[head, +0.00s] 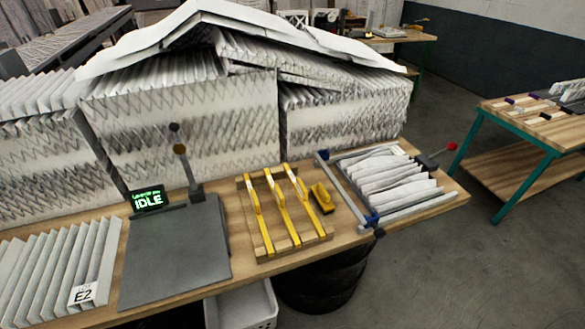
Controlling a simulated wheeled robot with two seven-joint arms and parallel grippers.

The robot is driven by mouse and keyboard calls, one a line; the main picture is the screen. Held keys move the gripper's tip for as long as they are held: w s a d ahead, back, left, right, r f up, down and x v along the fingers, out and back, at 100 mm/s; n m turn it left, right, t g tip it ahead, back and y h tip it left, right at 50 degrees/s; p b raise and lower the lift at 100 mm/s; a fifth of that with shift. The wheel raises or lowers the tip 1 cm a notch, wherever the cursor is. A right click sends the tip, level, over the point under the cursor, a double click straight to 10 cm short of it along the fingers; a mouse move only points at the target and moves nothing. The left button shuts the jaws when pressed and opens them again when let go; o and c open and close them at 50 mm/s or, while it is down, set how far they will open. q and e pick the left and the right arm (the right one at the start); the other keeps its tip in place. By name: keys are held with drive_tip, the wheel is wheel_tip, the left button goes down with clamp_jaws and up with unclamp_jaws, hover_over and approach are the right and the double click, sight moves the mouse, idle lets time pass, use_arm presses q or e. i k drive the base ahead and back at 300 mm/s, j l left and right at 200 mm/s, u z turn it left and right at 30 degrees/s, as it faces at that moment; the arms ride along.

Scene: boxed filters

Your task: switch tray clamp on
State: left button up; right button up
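A tray of white pleated filters (385,178) lies at the right end of the wooden bench. A grey clamp bar with blue fittings (345,190) runs along its left side, and another grey bar (415,208) along its front. A dark block (427,162) at the tray's right side carries a lever with a red knob (452,147), which leans up and to the right. Whether the clamp presses on the filters I cannot tell. Neither of my grippers is in view.
Yellow-handled tools lie on a wooden rack (250,222). Large pleated stacks (215,120) fill the bench's back.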

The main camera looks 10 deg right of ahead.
sight(452, 145)
drive_tip(key=z, duration=1.55)
